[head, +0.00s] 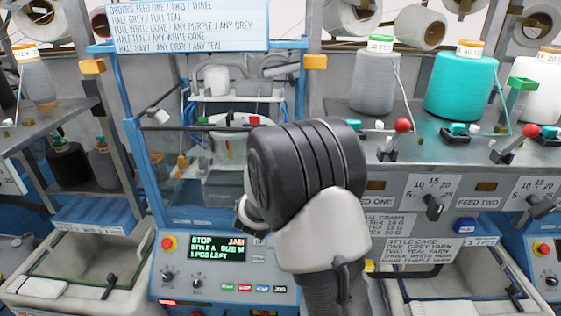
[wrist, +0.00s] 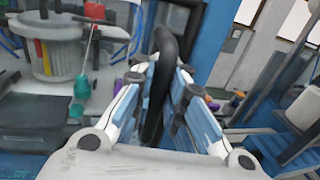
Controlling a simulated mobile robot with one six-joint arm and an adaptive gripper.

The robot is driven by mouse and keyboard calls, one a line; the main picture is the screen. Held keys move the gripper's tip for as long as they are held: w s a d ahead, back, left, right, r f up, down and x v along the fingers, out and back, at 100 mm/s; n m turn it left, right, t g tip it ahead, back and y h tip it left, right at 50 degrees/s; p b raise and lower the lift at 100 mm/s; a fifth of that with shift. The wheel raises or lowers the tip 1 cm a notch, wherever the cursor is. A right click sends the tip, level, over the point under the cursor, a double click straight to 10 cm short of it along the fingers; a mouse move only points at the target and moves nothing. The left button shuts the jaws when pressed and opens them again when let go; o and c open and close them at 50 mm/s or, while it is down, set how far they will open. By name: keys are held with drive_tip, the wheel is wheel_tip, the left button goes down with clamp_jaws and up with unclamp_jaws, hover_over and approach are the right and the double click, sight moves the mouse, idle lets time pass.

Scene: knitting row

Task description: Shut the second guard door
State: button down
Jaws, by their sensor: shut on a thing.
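In the wrist view, my gripper (wrist: 165,88) is shut on a black bar-shaped handle (wrist: 166,45), which rises between the two fingers. A blue upright (wrist: 213,50) stands just right of the handle. In the head view the fingers are hidden behind my wrist.
A shelf (head: 345,112) with grey and teal yarn cones and red-knobbed levers is at right. Bins stand low at left (head: 65,262) and right. A written order board (head: 190,28) hangs above the machine. A red and green tool (wrist: 88,50) shows in the wrist view.

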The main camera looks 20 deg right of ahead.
drive_tip(key=c, duration=1.9)
unclamp_jaws()
drive_tip(key=shift+a, duration=0.1)
drive_tip(key=v, duration=1.2)
